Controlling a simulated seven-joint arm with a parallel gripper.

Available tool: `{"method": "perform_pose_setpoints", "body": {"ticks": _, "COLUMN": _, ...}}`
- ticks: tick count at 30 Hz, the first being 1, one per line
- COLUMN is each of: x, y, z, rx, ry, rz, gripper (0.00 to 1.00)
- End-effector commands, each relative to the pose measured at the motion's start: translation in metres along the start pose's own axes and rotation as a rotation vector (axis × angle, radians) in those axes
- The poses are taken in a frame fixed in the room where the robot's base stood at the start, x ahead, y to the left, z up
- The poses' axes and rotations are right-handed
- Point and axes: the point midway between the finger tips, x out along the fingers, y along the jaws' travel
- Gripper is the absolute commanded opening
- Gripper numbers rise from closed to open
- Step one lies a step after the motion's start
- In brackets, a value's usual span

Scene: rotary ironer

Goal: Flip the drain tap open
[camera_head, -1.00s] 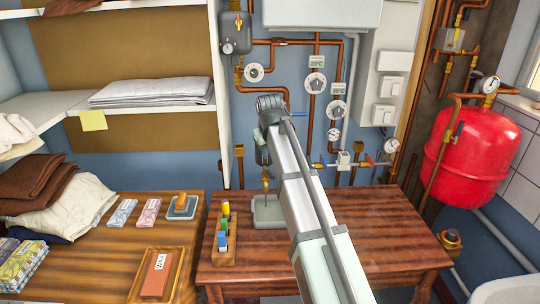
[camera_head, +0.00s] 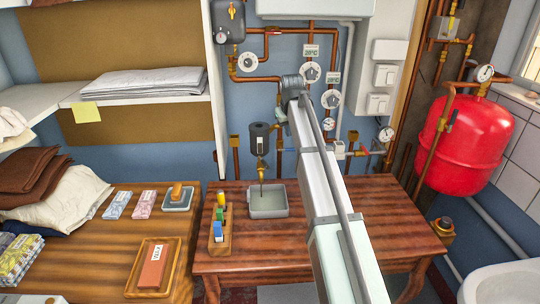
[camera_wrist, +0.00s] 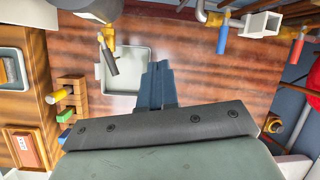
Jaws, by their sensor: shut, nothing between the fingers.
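The drain tap is a small brass tap (camera_head: 261,165) below a dark grey cylinder (camera_head: 259,138) on the back wall, with a thin dark lever hanging down. In the wrist view the brass tap (camera_wrist: 105,35) and its dark lever (camera_wrist: 111,59) show at upper left, over a grey tray (camera_wrist: 124,75). My gripper (camera_wrist: 156,72) is shut and empty, with its blue-grey fingertips to the right of and below the lever in the wrist view, apart from it. In the head view my own arm hides the gripper.
The grey tray (camera_head: 268,213) stands on the wooden table (camera_head: 330,235) under the tap. A wooden block holder (camera_head: 220,243) is to its left. Pipes with a blue-handled valve (camera_wrist: 222,38) and a red-handled valve (camera_wrist: 297,47) lie to the right. The table's middle is clear.

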Motion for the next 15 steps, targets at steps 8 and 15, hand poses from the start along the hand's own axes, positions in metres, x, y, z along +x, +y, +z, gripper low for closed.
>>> {"method": "perform_pose_setpoints", "body": {"ticks": 8, "x": 0.016, "y": -0.021, "z": 0.036, "rx": -0.154, "ry": 0.081, "rz": 0.111, "gripper": 0.0}}
{"method": "perform_pose_setpoints", "body": {"ticks": 15, "x": 0.018, "y": -0.015, "z": 0.05, "rx": -0.424, "ry": 0.118, "rz": 0.22, "gripper": 0.0}}
